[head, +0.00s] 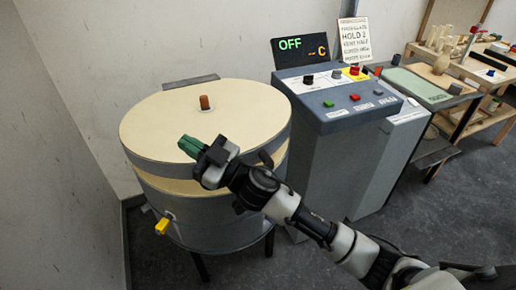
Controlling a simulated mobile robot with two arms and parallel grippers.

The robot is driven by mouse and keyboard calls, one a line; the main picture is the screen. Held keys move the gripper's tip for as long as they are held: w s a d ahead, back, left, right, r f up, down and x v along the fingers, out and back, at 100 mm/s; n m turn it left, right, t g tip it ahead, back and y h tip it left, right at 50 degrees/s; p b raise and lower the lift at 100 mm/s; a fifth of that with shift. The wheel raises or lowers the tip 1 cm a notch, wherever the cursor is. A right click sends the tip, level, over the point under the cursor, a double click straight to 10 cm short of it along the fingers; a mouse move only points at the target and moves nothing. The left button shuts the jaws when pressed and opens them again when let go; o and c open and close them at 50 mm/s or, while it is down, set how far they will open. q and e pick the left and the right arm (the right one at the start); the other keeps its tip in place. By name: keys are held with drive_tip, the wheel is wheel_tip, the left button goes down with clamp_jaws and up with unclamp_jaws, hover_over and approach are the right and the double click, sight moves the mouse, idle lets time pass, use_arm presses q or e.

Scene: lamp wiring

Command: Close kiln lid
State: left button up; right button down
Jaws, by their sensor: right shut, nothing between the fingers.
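The round kiln (205,235) stands at the left, grey-sided on dark legs. Its lid (160,112) lies over it, nearly flat, with a cream top, a grey rim and a small brown plug (204,102) on top. A cream band shows between the lid's rim and the kiln body at the front, so the lid looks slightly raised there. My right gripper (191,147) has green fingers, is shut and empty, and appears over the lid's front part. I cannot tell whether it touches the lid. My left gripper is not in view.
A control cabinet (335,140) with coloured buttons stands right of the kiln; its display (300,48) reads OFF. A yellow piece (162,226) sticks out from the kiln's front. Walls close in behind and left. A bench (480,65) with pottery is at far right.

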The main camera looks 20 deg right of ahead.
drive_tip(key=a+r+n+g+y, duration=0.1)
drive_tip(key=a+n+g+y, duration=0.25)
drive_tip(key=n+g, duration=0.5)
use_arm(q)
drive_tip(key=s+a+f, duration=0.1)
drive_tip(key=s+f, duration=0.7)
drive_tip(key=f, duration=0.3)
use_arm(e)
drive_tip(key=m+g+h, duration=0.2)
drive_tip(key=g+h, duration=0.7)
drive_tip(key=h, duration=0.7)
hover_over(258, 154)
drive_tip(key=s, duration=0.3)
drive_tip(key=shift+t+h, duration=0.25)
drive_tip(key=p+x, duration=0.1)
drive_tip(key=x, duration=0.3)
drive_tip(key=p+x, duration=0.1)
drive_tip(key=x, duration=0.3)
drive_tip(key=s+d+p+x, duration=0.1)
drive_tip(key=x, duration=0.3)
drive_tip(key=shift+d+f, duration=0.1)
drive_tip(key=shift+f, duration=0.1)
drive_tip(key=shift+s+f+p, duration=0.15)
drive_tip(key=shift+f+p, duration=0.15)
drive_tip(key=shift+f, duration=0.1)
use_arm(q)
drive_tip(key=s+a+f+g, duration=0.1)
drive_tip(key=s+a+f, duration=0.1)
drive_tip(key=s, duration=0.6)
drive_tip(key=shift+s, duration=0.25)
